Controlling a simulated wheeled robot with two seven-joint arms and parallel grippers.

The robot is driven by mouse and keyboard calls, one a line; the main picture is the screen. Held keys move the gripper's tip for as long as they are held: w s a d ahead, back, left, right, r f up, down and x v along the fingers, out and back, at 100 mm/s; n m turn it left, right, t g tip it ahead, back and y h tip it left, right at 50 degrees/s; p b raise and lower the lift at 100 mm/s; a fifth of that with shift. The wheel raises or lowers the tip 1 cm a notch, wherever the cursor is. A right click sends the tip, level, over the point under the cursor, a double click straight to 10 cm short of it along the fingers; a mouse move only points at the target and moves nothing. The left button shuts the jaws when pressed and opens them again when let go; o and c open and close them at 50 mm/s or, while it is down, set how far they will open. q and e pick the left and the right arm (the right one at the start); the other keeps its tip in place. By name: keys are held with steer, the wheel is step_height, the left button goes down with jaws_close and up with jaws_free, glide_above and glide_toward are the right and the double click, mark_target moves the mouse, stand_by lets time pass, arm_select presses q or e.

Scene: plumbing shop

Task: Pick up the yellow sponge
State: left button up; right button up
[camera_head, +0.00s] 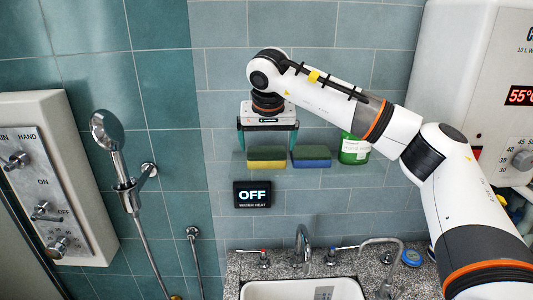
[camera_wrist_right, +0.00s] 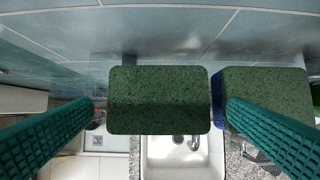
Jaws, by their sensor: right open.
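The yellow sponge (camera_head: 267,164) has a dark green scouring top and sits high on the tiled wall, left of a blue sponge (camera_head: 312,163) with a similar green top. My right gripper (camera_head: 268,150) is open and points down, its fingers reaching to about the yellow sponge's height. In the right wrist view, the green top of the yellow sponge (camera_wrist_right: 158,100) lies between the two teal fingers, with a gap on the left. The right finger overlaps the blue sponge's green top (camera_wrist_right: 262,82). Contact with the fingers cannot be told. My left gripper is not in view.
A green bottle (camera_head: 354,150) stands right of the blue sponge. A black OFF display (camera_head: 252,195) is on the wall below. A sink (camera_head: 302,289) with taps lies lower down. A shower head (camera_head: 107,130) hangs at left, and a white heater (camera_head: 460,70) at right.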

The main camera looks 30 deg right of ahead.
mark_target(267, 152)
steer(key=p+x, duration=0.1)
steer(key=x, duration=0.2)
steer(key=shift+w+f, duration=0.1)
steer(key=shift+f, duration=0.15)
steer(key=c, duration=0.7)
